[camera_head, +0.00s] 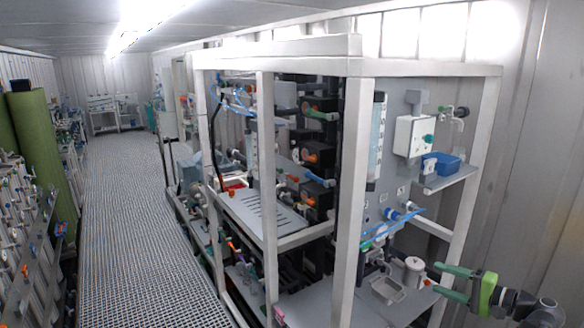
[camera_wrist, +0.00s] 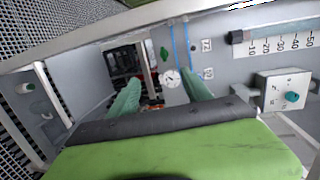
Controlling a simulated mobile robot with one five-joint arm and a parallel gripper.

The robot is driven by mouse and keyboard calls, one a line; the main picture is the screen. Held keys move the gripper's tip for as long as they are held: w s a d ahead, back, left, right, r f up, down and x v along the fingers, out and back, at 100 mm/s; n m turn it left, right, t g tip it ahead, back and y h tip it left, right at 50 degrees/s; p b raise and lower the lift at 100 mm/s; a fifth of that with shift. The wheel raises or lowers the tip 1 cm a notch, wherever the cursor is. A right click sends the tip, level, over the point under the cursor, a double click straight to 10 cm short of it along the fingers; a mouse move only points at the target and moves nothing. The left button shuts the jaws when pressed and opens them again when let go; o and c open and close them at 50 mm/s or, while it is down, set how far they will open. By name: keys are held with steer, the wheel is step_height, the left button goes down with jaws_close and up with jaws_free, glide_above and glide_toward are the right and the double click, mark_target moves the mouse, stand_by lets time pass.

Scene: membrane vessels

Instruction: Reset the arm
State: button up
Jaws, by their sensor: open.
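My gripper (camera_head: 437,278) is at the lower right of the head view, with its two green fingers apart and nothing between them. It reaches left toward the right end of the white-framed rack (camera_head: 349,190). In the wrist view my gripper (camera_wrist: 158,88) shows its two green fingers spread, with the grey rack panel beyond them. No object is held. Most of my arm is outside the head view.
A grey panel carries a white box with a green knob (camera_head: 428,138). A blue container (camera_head: 442,163) sits on a side shelf. A small tray (camera_head: 388,290) lies low in the rack. The grated walkway (camera_head: 130,210) is clear; a green cylinder (camera_head: 42,150) stands left.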

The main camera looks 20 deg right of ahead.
steer(key=w+a+f+n+g+y+b, duration=0.25)
steer(key=w+a+f+g+b, duration=0.25)
steer(key=w+a+f, duration=0.6)
steer(key=a+f+n+g+h+b, duration=0.4)
steer(key=a+f+b, duration=0.3)
steer(key=a+f, duration=0.8)
steer(key=a+f+n+g+h+b, duration=0.4)
steer(key=a+f+n+g+b, duration=0.2)
steer(key=a+f, duration=0.9)
steer(key=a+n+b, duration=0.1)
steer(key=a+b, duration=0.1)
steer(key=a, duration=0.3)
steer(key=shift+w, duration=0.3)
steer(key=shift+h, duration=0.25)
steer(key=shift+c, duration=0.4)
